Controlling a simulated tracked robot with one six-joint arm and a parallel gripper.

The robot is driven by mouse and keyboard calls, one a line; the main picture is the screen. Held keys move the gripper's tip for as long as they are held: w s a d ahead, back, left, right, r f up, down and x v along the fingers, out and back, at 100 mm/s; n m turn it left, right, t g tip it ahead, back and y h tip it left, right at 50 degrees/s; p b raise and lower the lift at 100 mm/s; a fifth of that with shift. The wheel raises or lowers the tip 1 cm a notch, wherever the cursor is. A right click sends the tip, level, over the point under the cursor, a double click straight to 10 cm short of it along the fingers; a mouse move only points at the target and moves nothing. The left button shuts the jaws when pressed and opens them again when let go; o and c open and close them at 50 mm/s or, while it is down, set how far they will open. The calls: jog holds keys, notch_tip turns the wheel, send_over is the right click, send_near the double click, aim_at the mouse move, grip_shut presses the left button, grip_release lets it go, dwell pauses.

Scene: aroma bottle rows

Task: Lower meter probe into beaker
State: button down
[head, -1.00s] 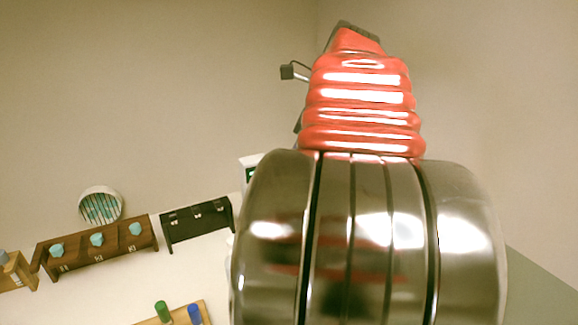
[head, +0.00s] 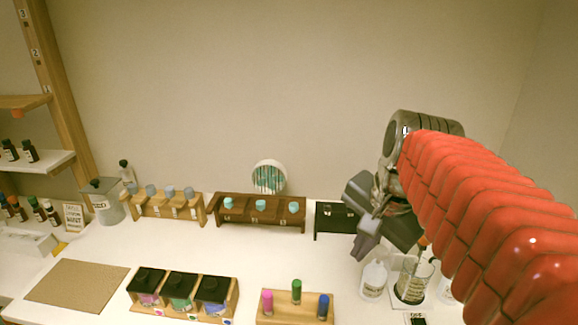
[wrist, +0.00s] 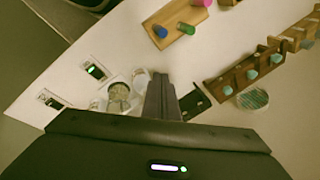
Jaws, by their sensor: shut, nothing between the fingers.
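A clear glass beaker (head: 410,284) stands at the right of the white table, partly behind my red arm. It also shows in the wrist view (wrist: 118,96), just left of my fingers. A thin dark rod with an orange-red top (head: 423,242) shows at the beaker, which may be the meter probe; I cannot tell whether it is inside. A small device with a dark display (head: 418,319) is at the bottom edge. My gripper (head: 365,250) is shut and empty, pointing down above and behind the beaker. Its fingers (wrist: 160,98) are together in the wrist view.
A white bottle (head: 374,280) stands left of the beaker. A wooden rack with pink, green and blue pieces (head: 275,319) is further left. A brown rack (head: 260,222) and a black rack (head: 330,220) stand along the wall. The table's middle is clear.

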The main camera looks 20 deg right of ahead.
jog(key=s+a+f+n+t, duration=0.1)
jog(key=a+f+n, duration=0.2)
jog(key=a+n, duration=0.3)
jog(key=s+a+f+n+t, duration=0.1)
jog(key=s+a+f+n, duration=0.1)
jog(key=a+f+n, duration=0.2)
jog(key=a+n, duration=0.2)
jog(key=n, duration=0.1)
jog(key=shift+s+a, duration=0.15)
jog(key=shift+s, duration=0.15)
